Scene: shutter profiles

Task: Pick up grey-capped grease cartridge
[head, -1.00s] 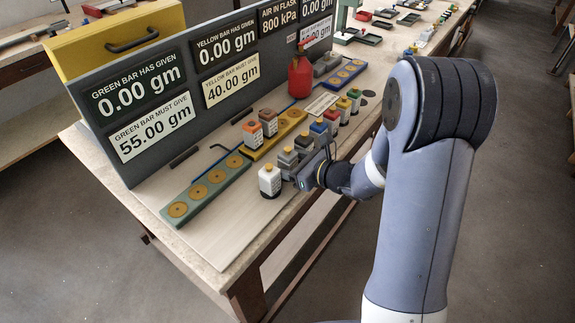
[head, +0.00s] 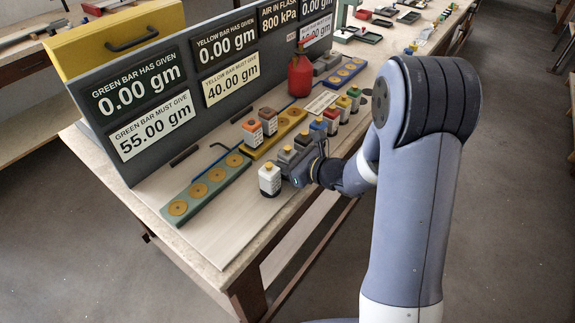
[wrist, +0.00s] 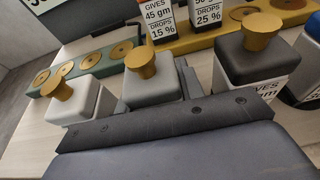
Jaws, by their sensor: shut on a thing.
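The grey-capped grease cartridge (wrist: 152,86) has a light grey cap with a brass knob and stands upright in the middle of the wrist view. In the head view it (head: 287,154) is partly behind my gripper (head: 298,163). My gripper is shut on it, with one dark finger across its near side and part of the other showing behind it. Its lower body is hidden, so I cannot tell whether it touches the bench. A white-capped cartridge (wrist: 76,104) stands to its left and a black-capped one (wrist: 256,56) to its right, both close to the jaws.
More coloured cartridges (head: 332,118) continue the row. A red flask (head: 300,76) stands farther back. The bench front at left is clear.

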